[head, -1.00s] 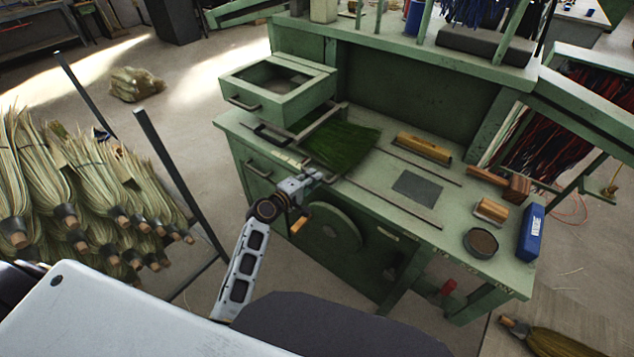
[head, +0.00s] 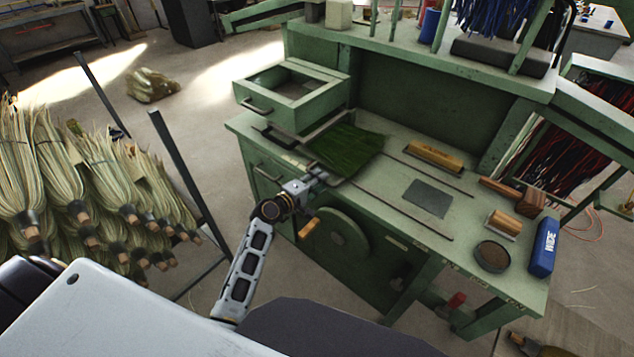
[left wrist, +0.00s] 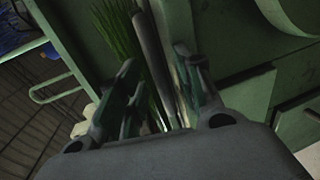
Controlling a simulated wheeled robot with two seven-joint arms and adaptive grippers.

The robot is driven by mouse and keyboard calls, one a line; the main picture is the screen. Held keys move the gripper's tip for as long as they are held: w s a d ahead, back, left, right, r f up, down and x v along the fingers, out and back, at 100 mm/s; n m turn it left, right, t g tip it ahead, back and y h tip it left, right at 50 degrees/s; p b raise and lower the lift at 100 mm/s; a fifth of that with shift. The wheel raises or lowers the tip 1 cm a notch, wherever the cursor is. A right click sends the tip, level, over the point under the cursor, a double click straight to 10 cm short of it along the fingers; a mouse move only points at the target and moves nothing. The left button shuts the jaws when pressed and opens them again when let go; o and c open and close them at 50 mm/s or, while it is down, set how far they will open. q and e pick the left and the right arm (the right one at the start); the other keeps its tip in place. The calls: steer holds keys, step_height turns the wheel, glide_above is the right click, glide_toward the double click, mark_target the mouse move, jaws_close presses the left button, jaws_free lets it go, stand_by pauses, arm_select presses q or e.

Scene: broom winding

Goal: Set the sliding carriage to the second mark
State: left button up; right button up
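The sliding carriage seems to be the metal frame (head: 338,182) beside the green bristles (head: 345,148) on the bench; its far parts are hidden under the bristles. My left gripper (head: 322,173) is at the bench's front edge, by the near end of that frame. In the left wrist view, its two fingers (left wrist: 160,85) stand apart, with a dark bar (left wrist: 153,50) running between them. I see gaps beside the bar, so the fingers look open around it. The marks are too small to tell apart. My right gripper is not in view.
The green bench (head: 470,240) holds two thin rails (head: 405,212), a dark plate (head: 428,198), wood-backed brushes (head: 435,157), a round tin (head: 492,256) and a blue box (head: 543,247). An open drawer (head: 290,95) stands at its back left. Broom heads (head: 90,190) are stacked at left.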

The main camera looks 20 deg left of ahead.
arm_select(q)
steer(key=v, duration=1.2)
stand_by(0.6)
steer(key=shift+m, duration=0.3)
stand_by(0.4)
